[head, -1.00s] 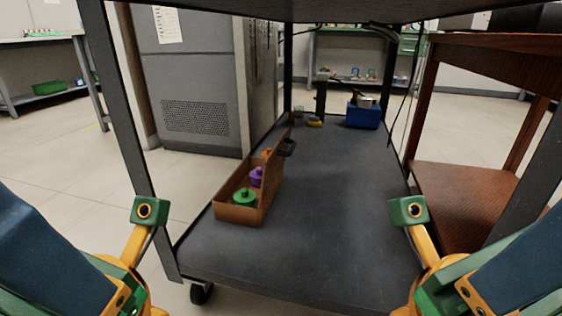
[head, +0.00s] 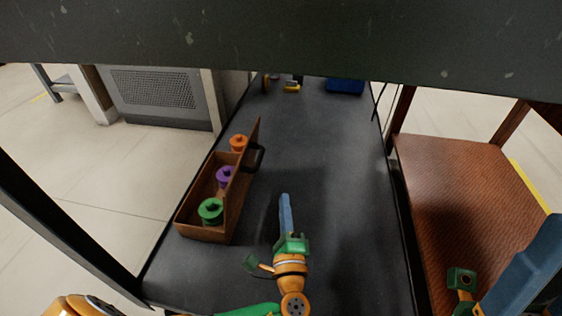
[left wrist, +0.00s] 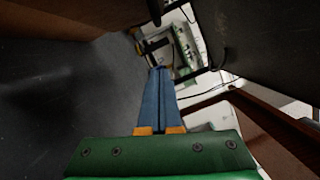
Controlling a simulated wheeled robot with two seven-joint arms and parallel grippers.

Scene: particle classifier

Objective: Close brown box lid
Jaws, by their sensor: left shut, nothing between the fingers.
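The brown box (head: 205,233) sits on the dark shelf, left of centre in the head view. Its lid (head: 243,180) stands open, raised along the box's right side, with a black handle (head: 258,157) on its right face. Inside the box are a green (head: 210,212), a purple (head: 224,178) and an orange (head: 239,143) knobbed piece. My left gripper (head: 285,198) is right of the box, apart from the lid, with its blue fingers shut and empty; they also show in the left wrist view (left wrist: 160,70). My right gripper (head: 535,255) is at the lower right; its jaw state is unclear.
The upper shelf's edge (head: 280,45) crosses the top of the head view. The lower shelf (head: 330,180) is clear right of the box. A blue bin (head: 345,86) is at its far end. A reddish-brown table (head: 450,180) stands to the right.

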